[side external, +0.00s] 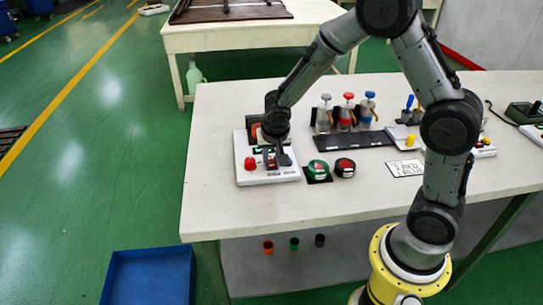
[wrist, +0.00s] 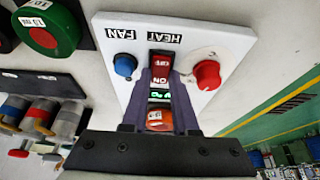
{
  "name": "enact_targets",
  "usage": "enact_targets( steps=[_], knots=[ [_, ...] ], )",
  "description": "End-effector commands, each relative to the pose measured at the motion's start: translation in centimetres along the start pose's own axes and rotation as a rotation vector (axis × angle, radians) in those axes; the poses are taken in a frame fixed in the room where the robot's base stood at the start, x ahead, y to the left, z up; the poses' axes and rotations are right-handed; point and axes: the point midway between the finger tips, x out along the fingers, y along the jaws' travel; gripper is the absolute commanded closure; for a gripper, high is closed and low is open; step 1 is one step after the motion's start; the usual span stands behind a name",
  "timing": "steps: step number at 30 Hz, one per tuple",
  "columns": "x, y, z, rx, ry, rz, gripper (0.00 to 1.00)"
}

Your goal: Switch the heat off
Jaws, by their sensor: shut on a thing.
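The white heater panel (side external: 283,176) lies at the left of the table. In the wrist view, the panel (wrist: 220,42) has HEAT and FAN labels, a red knob (wrist: 207,75), a blue knob (wrist: 125,65) and a red rocker switch (wrist: 160,66) with OFF and ON marks. My gripper (wrist: 160,80) points down at the panel, its two fingers on either side of the rocker switch and shut on it. A small green display (wrist: 159,95) shows between the fingers. Which way the switch is tipped, I cannot tell. My gripper also shows in the side view (side external: 284,158).
Several capped bottles (side external: 347,115) stand behind a dark strip. An orange piece (wrist: 158,118) sits by the display. The table's front left is clear.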

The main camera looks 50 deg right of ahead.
Motion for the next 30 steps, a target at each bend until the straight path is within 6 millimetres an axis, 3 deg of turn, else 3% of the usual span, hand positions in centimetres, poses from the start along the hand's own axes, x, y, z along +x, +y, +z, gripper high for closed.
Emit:
enact_targets(
  steps=[1,2,4,12,16,30],
  knots=[
    [-0.1,0.1,-0.2,0.002,0.003,0.004,1.0],
    [-0.1,0.1,-0.2,0.002,0.003,0.004,0.71],
    [-0.1,0.1,-0.2,0.002,0.003,0.004,0.6],
    [-0.2,0.0,-0.1,0.0,0.002,0.001,0.6],
    [-1.2,-0.1,-0.2,0.0,0.005,-0.001,0.6],
    [-10.6,-0.1,-0.2,0.002,0.005,-0.003,0.6]
  ],
)
